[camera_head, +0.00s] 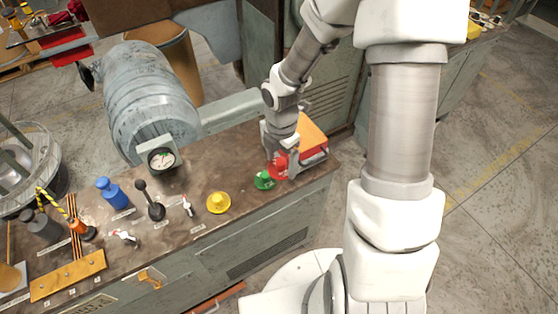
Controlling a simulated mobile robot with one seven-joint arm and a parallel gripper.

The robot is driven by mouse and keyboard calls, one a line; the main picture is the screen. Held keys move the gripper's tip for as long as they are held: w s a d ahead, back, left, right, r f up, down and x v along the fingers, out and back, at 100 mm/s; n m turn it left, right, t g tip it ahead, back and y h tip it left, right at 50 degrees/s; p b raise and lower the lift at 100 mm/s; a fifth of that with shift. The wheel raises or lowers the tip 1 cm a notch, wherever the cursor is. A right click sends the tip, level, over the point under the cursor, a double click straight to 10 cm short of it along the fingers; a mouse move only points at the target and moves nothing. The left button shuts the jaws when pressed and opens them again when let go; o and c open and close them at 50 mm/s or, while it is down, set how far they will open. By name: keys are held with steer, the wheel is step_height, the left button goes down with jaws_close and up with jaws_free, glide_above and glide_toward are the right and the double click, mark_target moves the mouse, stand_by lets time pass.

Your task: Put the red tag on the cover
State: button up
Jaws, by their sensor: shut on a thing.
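My gripper (283,169) reaches down over the right end of the brown bench and is shut on the red tag (277,172), a round red piece. The fingers hide part of it, and I cannot tell whether it touches the bench. The red tag is just beside a green round piece (264,181). Right behind my gripper is a box with an orange top (311,132) and a red side. It may be the cover, but I cannot tell for sure; my wrist hides part of it.
A yellow round piece (218,203) sits left of the green one. Further left are small levers (187,206), a black-knobbed lever (149,200) and a blue bottle-shaped object (111,193). A grey tank (150,95) with a gauge (161,159) stands behind. The bench's right edge is close to my gripper.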

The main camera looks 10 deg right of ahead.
mark_target(281, 160)
steer(key=shift+r+p, duration=3.15)
steer(key=shift+r, duration=0.4)
steer(key=shift+w+f, duration=0.1)
